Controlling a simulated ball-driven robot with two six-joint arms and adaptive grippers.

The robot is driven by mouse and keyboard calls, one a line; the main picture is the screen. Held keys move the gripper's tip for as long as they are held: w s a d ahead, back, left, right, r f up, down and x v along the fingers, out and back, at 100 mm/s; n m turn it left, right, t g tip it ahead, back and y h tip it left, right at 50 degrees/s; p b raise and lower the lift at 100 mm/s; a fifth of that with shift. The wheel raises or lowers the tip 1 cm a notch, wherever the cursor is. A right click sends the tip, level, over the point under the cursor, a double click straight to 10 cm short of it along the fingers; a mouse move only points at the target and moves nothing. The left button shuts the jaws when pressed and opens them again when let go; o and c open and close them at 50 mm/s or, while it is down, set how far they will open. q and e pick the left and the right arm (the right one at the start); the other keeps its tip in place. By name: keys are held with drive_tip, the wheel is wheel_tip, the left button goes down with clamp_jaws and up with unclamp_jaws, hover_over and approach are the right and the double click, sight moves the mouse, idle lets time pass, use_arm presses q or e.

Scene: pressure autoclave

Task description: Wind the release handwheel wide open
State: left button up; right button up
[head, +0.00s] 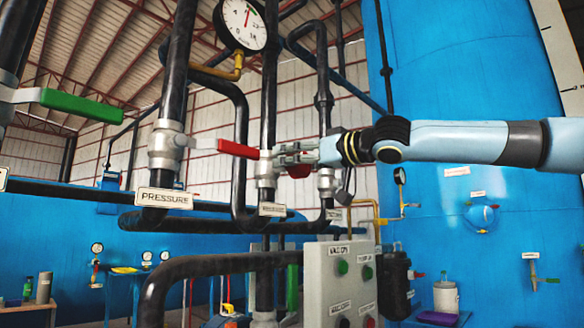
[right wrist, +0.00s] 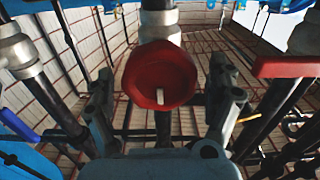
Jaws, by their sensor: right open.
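The red handwheel (right wrist: 160,75) fills the middle of the right wrist view, with a short pale mark near its lower rim. In the head view only part of the red handwheel (head: 300,172) shows, just under my right gripper (head: 286,153), which hides the rest. My right gripper also shows in the right wrist view (right wrist: 165,100). Its fingers are open, one on each side of the handwheel, with gaps visible between them and the rim. I cannot tell how far the wheel is turned. My left gripper is not in view.
A red lever (head: 232,147) on the pipe labelled PRESSURE (head: 165,199) reaches close to my right gripper. A green lever (head: 80,105) is at far left. A round gauge (head: 243,24) hangs above. A grey control box (head: 340,280) stands below.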

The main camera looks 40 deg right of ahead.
drive_tip(key=shift+s+r, duration=0.1)
drive_tip(key=shift+s, duration=0.1)
drive_tip(key=shift+c, duration=1.6)
drive_tip(key=shift+w, duration=0.1)
drive_tip(key=c, duration=0.9)
drive_tip(key=shift+o, duration=0.2)
